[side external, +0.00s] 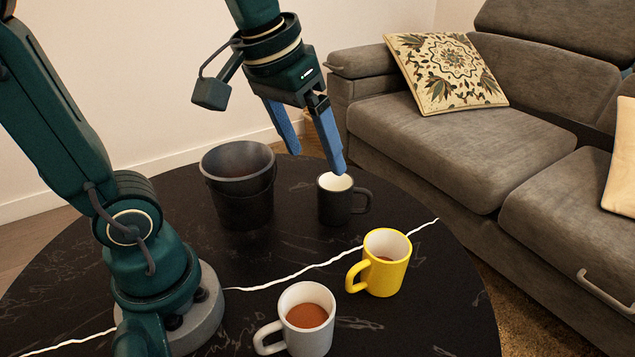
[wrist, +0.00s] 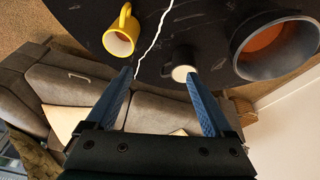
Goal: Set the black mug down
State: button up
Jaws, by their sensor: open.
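The black mug (side external: 334,204) with a white inside stands upright on the black round table (side external: 300,258), its handle to the right in the side view. It also shows in the wrist view (wrist: 181,66), beyond the fingertips and between their lines. My gripper (side external: 315,162) has blue fingers spread apart with nothing between them. One fingertip is just above the mug's rim in the side view; I cannot tell whether it touches. The open fingers also show in the wrist view (wrist: 158,74).
A dark bucket (side external: 238,195) stands left of the black mug. A yellow mug (side external: 391,278) and a grey-white mug (side external: 309,338), both with brown contents, stand nearer the front. A white jagged line (side external: 300,272) crosses the table. A grey sofa (side external: 440,150) is beyond the table's right edge.

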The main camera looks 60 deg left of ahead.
jog(key=s+d+f+m+t, duration=0.1)
jog(key=s+f+m, duration=0.1)
jog(key=s+f, duration=0.2)
jog(key=shift+s+f+m+t, duration=0.2)
jog(key=shift+s+m+t, duration=0.15)
jog(key=shift+s, duration=0.85)
